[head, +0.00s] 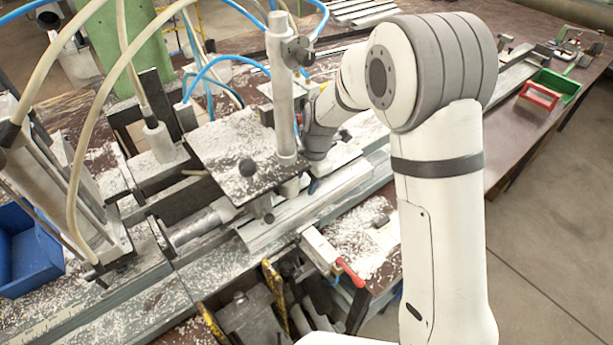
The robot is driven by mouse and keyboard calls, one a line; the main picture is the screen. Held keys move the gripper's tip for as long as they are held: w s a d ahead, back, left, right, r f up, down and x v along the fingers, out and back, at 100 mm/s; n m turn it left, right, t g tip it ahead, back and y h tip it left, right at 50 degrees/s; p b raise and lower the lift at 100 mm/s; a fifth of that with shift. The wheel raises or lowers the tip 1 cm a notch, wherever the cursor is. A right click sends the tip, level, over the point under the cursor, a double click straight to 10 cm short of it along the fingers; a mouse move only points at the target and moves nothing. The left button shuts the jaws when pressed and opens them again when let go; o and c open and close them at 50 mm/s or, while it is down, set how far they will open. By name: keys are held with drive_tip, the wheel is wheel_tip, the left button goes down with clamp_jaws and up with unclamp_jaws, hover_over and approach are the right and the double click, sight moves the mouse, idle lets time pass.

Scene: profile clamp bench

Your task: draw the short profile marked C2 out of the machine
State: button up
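A silver profile (300,208) lies in the machine, running from below the chip-covered plate (232,150) up to the right. No C2 mark can be read on it, so I cannot tell if it is the short profile. My arm reaches over from the right, and its wrist is beside the upright metal post. My gripper (313,184) is mostly hidden below the wrist, behind the post and plate edge. Only a small dark part shows close to the profile. I cannot tell whether it touches the profile or how its fingers stand.
The upright post (281,90), hoses and the plate crowd the space left of my wrist. A clamp with a red handle (350,272) is at the front edge. A blue bin (25,250) stands left; green (556,84) and red (540,95) trays lie far right. White chips cover the bench.

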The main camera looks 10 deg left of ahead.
clamp_jaws()
idle(0.3)
drive_tip(key=shift+o, duration=0.4)
unclamp_jaws()
drive_tip(key=shift+r, duration=0.1)
